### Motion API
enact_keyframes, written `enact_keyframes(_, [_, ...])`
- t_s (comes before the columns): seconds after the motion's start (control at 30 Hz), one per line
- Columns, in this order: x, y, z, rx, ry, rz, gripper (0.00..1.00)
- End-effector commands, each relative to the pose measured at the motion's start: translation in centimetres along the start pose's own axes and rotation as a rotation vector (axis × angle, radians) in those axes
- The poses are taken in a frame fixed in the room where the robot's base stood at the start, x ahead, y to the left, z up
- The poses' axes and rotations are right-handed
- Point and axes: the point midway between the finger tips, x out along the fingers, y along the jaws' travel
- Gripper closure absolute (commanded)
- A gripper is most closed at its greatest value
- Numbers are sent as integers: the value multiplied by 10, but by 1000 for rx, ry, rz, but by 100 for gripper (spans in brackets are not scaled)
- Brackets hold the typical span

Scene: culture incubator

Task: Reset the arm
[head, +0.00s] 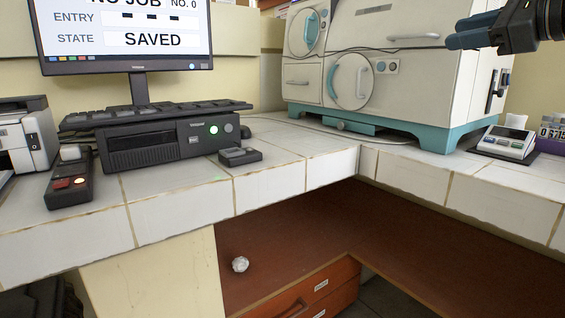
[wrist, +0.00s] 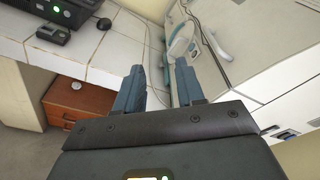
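My gripper (wrist: 160,88) shows in the wrist view with its two blue-grey fingers apart and nothing between them. It hangs in the air over the white tiled counter, facing the incubator. In the head view, a dark blue and black part at the top right corner looks like the end of my arm. The white incubator (head: 370,80) with teal trim and round doors stands on the counter; it also shows in the wrist view (wrist: 235,50). The monitor (head: 125,30) reads "STATE SAVED".
A black desktop unit (head: 160,140) with a green light sits under a keyboard. A small black device (head: 240,156) lies near the counter edge, a box with a red button (head: 70,182) at left. A small instrument (head: 508,140) stands at right. Below, a crumpled ball (head: 240,264) lies on a brown surface.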

Motion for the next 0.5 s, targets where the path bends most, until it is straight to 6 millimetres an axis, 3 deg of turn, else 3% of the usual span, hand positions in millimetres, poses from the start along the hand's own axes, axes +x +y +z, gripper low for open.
enact_keyframes(0.27, [22, 68, 24, 346, -255, 101, 62])
enact_keyframes(0.5, [23, 127, 46, 750, -513, 214, 62])
